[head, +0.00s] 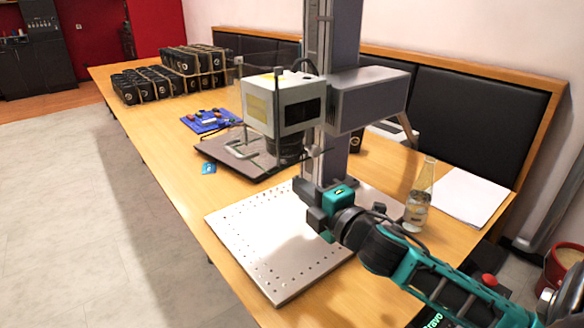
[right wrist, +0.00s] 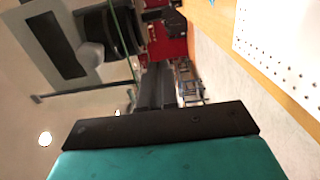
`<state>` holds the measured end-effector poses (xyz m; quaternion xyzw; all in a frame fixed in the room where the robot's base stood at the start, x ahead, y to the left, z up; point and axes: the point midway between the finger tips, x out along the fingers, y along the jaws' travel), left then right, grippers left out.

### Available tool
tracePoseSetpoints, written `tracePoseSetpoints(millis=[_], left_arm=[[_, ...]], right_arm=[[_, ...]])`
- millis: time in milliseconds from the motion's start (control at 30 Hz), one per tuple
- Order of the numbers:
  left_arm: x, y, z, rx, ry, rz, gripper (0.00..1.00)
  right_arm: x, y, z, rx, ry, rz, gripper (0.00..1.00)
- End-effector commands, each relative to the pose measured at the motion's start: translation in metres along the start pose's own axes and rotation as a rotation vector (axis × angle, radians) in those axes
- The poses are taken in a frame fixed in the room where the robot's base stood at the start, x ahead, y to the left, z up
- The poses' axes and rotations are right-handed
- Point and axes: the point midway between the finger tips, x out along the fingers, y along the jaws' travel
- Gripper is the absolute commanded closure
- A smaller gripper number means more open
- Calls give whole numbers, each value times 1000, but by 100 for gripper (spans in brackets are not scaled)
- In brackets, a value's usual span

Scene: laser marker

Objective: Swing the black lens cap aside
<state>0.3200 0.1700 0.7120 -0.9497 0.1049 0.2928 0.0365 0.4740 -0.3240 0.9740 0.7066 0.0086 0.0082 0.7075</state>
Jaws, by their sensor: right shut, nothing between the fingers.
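The laser marker's pale grey head (head: 284,103) hangs from its column above the table. Under it is a black round lens part (head: 290,150); I cannot tell the lens cap apart from the lens housing. In the right wrist view the marker head (right wrist: 62,45) is at upper left, with the black round part (right wrist: 122,28) beside it. My right gripper (head: 312,160) is shut and empty, pointing up just right of and beside the lens part. Its dark fingers (right wrist: 157,85) lie together in the wrist view. I cannot tell whether they touch the cap. My left gripper is out of view.
A perforated metal plate (head: 275,240) lies below my right arm. The column (head: 335,90), a glass flask (head: 418,195) and white paper (head: 468,195) stand or lie nearby. Black boxes (head: 195,65) are at the back left.

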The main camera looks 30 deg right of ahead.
Motion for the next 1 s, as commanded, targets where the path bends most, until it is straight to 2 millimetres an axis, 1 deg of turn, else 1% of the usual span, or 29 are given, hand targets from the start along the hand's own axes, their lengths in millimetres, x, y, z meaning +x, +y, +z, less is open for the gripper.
tracePoseSetpoints(millis=[33,100,367,500,700,1000], left_arm=[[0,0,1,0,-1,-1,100],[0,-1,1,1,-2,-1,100],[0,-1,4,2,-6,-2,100],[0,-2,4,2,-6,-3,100],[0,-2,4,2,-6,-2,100],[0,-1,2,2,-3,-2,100]], right_arm=[[8,2,0,-2,0,4,100],[18,2,0,0,0,4,100],[55,2,0,0,0,3,100],[70,1,16,-2,-2,1,100],[81,0,27,0,0,0,100],[82,0,28,1,0,0,100]])
